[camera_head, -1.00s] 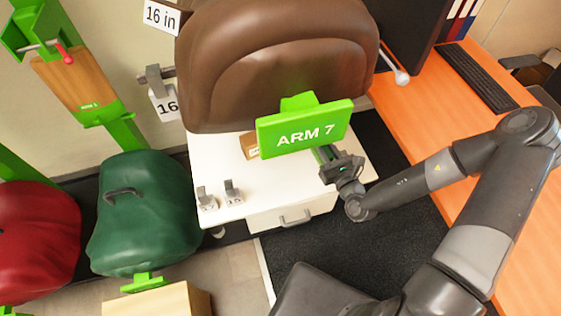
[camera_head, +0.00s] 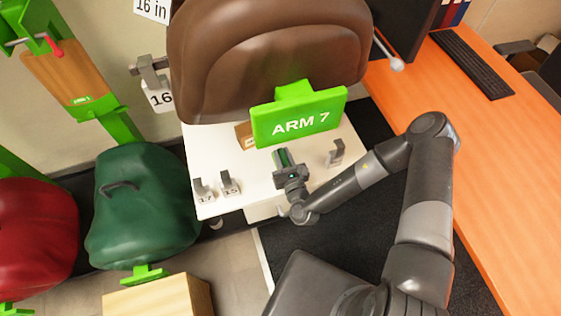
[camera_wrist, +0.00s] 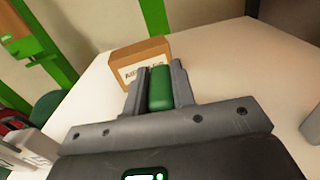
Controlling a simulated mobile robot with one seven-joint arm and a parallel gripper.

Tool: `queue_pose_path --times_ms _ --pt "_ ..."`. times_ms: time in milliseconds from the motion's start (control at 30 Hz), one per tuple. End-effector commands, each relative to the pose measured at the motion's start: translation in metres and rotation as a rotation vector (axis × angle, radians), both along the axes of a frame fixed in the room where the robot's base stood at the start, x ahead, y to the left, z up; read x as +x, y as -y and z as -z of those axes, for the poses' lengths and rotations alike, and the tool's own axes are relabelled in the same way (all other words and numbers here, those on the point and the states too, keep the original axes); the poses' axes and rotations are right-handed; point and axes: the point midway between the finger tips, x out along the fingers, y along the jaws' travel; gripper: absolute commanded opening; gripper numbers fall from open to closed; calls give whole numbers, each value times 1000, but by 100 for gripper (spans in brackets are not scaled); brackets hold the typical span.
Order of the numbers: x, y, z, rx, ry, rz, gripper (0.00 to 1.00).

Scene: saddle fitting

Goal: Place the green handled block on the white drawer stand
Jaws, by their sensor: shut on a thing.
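The handle also shows as a small green piece in the head view (camera_head: 281,156). The lower part of the block is hidden by my gripper. The stand's white top (camera_wrist: 225,70) spreads around the fingers. I cannot tell whether the block touches it.
A cardboard box (camera_wrist: 138,62) lies just beyond the fingers. Metal hooked pieces tagged 17 (camera_head: 203,190) and 15 (camera_head: 230,184) stand left on the top, another (camera_head: 337,152) right. The green ARM 7 sign (camera_head: 299,118) and brown saddle (camera_head: 265,60) overhang the stand.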

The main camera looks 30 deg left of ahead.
Motion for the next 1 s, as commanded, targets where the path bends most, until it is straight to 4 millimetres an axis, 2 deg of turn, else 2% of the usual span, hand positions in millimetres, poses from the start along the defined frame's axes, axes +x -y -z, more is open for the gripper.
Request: queue_pose_path --times_ms 167,433,833,867,1000 --pt "-2 -8 7 0 0 0 0" --pt "-2 -8 42 0 0 1 0" --pt "-2 -7 48 1 1 0 0" --pt "-2 -7 48 1 1 0 26" --pt "-2 -7 47 1 1 0 37"
